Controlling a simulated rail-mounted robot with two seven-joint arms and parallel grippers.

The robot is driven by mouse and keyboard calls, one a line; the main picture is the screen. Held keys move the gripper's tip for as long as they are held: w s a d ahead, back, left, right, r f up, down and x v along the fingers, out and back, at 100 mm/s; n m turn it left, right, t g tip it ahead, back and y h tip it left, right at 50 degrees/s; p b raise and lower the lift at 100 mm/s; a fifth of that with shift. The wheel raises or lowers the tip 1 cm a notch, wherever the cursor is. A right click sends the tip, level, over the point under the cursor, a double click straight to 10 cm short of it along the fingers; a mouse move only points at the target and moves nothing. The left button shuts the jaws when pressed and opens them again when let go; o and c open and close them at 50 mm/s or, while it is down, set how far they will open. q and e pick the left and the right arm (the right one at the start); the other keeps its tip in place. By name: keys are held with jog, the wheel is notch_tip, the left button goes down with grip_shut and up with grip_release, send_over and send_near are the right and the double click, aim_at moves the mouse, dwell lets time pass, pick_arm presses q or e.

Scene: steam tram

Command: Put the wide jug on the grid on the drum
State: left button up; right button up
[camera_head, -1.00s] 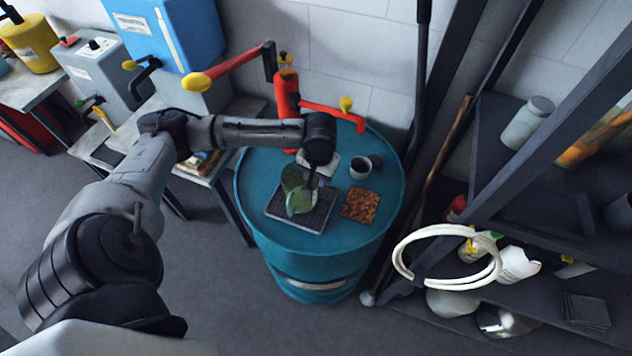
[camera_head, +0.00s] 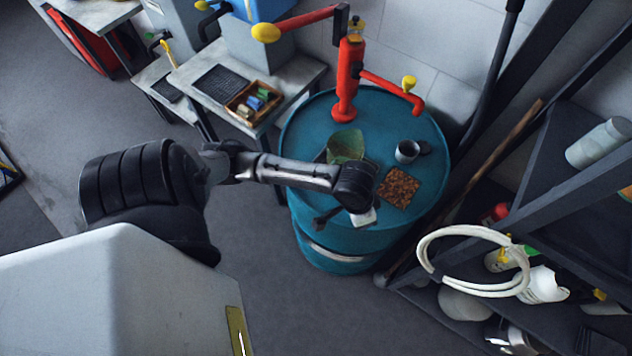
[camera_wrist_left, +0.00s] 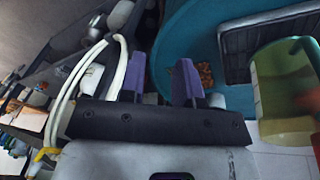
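The wide jug (camera_head: 346,145), green and translucent, stands upright on the blue drum (camera_head: 300,135). It appears to be on the dark grid (camera_head: 321,156), which my left arm mostly hides in the head view. In the left wrist view the jug (camera_wrist_left: 285,95) is at the right, overlapping the edge of the grid (camera_wrist_left: 268,38). My left gripper (camera_head: 334,214) is over the drum's near edge, apart from the jug. In the wrist view its two purple fingers (camera_wrist_left: 161,78) are spread with nothing between them. My right gripper is not in view.
A grey cup (camera_head: 407,151) and a brown mat (camera_head: 399,187) are on the drum's right side. A red hand pump (camera_head: 349,70) rises at its back. A shelf with a white hose coil (camera_head: 424,255) stands at the right, a side table with a box (camera_head: 254,102) at the left.

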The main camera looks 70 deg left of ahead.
pick_arm(q)
jog(key=s+d+f+m+t+y, duration=0.1)
jog(key=s+d+f, duration=0.1)
jog(key=s, duration=1.1)
jog(key=shift+d+f+m+t, duration=0.3)
jog(key=shift+d+f, duration=0.1)
jog(key=shift+f, duration=0.1)
jog(key=shift+c, duration=0.4)
